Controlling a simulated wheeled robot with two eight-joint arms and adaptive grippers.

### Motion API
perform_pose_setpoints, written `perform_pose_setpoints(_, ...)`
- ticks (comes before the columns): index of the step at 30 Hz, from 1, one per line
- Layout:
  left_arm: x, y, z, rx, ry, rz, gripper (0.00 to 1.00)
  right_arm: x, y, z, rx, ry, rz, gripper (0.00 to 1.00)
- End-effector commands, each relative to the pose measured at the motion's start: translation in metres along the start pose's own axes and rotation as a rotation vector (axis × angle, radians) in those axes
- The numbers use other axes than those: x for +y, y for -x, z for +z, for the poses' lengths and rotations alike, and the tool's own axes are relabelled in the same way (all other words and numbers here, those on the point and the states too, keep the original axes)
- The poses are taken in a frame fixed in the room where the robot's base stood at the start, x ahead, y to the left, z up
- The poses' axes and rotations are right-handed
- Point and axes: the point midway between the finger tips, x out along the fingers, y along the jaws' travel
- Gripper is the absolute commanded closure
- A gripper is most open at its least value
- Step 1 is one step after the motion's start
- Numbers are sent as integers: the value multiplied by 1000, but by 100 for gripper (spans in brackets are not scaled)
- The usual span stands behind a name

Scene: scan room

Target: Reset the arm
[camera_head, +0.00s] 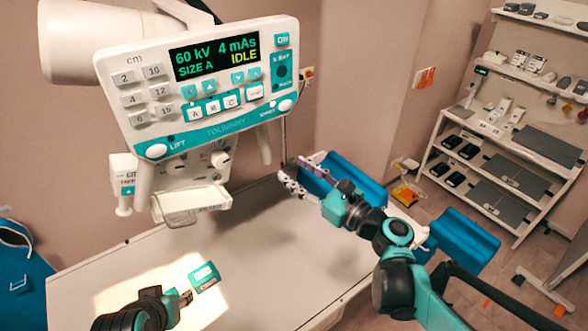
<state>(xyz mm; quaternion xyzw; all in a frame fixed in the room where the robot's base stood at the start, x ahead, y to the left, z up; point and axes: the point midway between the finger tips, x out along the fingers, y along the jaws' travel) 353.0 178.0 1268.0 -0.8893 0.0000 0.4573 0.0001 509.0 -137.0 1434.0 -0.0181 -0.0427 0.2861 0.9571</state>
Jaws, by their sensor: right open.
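My right arm reaches in from the lower right, in black and teal. Its gripper (292,181) is open above the far part of the white table, below and right of the x-ray control panel. I see nothing between its fingers. My left gripper (188,297) is only partly in view at the lower left, low over the table. A small teal and white item (204,277) is just beyond its tip. I cannot tell whether they touch or whether the left jaws are open or shut.
The x-ray head's panel (212,82) hangs over the table (250,255) and reads IDLE. A lit patch lies on the table's lower left. Blue padded parts (462,238) stand behind my right arm. A shelf rack (497,160) with boxes and plates is at the right.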

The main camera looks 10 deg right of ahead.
Motion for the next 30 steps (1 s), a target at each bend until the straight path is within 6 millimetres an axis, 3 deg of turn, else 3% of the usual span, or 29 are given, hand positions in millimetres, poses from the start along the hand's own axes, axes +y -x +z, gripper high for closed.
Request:
perform_pose_setpoints(8,0,0,0,0,0,0,60,0,0,-1,1,3,1,55)
perform_pose_setpoints(11,0,-8,6,0,0,0,60,9,0,-16,35,67,16,55)
perform_pose_setpoints(14,0,-28,20,0,0,0,60,31,3,-59,132,265,70,55)
perform_pose_setpoints(17,0,-59,42,0,0,0,60,61,16,-126,278,603,184,55)
perform_pose_setpoints(21,0,-102,74,0,0,0,60,92,54,-226,475,1164,435,55)
perform_pose_setpoints(24,0,-131,94,0,0,0,60,99,90,-288,579,1554,660,55)
perform_pose_setpoints(27,0,-155,111,0,0,0,60,97,125,-333,646,1892,898,55)
perform_pose_setpoints(30,0,-172,123,0,0,0,60,89,153,-360,683,2143,1111,55)
